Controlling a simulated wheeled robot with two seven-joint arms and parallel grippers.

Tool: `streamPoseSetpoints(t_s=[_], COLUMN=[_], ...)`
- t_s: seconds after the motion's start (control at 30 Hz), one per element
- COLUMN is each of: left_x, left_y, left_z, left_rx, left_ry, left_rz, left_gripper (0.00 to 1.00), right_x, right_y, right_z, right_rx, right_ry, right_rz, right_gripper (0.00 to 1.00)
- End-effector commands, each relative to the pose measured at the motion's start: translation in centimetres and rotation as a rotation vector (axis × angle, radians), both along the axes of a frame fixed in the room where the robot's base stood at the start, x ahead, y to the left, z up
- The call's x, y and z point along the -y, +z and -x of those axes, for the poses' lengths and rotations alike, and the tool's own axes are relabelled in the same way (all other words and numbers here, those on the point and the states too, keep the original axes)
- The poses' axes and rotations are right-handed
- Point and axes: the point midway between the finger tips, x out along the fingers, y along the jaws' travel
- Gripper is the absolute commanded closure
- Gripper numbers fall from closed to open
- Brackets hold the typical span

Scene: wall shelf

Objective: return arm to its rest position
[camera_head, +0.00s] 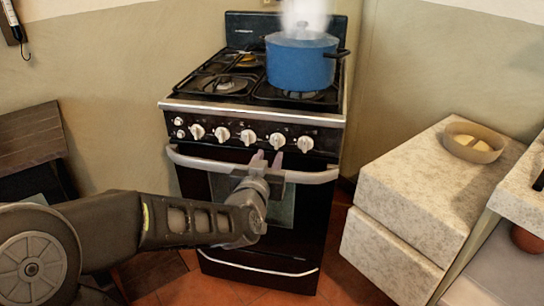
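My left arm comes in from the left and reaches across the front of the stove (190,180). My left gripper (267,158) is in front of the oven door, level with the oven handle (205,161) and just below the row of knobs (248,137). Its two pale fingertips point up with a gap between them, and nothing shows between them. I cannot tell whether it touches the handle. My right gripper is not in view.
To the right is a pale stone-topped counter (425,165) with a bowl (472,143). A dark wooden piece (32,135) stands at the left. Tiled floor (345,275) shows between stove and counter.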

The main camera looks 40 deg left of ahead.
Motion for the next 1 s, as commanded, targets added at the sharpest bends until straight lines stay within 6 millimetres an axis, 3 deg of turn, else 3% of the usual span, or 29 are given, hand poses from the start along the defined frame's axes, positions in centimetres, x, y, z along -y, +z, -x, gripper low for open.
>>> streamPoseSetpoints(t_s=[0.03,0.17,0.83,1.0], left_x=[0.2,0.5,0.6,1.7], left_y=[-0.4,-0.2,0.0,-0.9], left_z=[0.4,1.0,1.2,0.7], left_rx=[0.004,0.002,0.002,0.012], left_ry=[-0.001,-0.002,-0.002,-0.034], left_rz=[-0.001,0.0,0.008,0.125], left_gripper=[0.68,0.68,0.68,0.68], right_x=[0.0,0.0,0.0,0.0], right_y=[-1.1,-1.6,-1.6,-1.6], right_z=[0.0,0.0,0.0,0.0], right_rx=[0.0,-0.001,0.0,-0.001], right_ry=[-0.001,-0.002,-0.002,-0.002], right_rz=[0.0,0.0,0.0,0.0], right_gripper=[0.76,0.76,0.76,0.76])
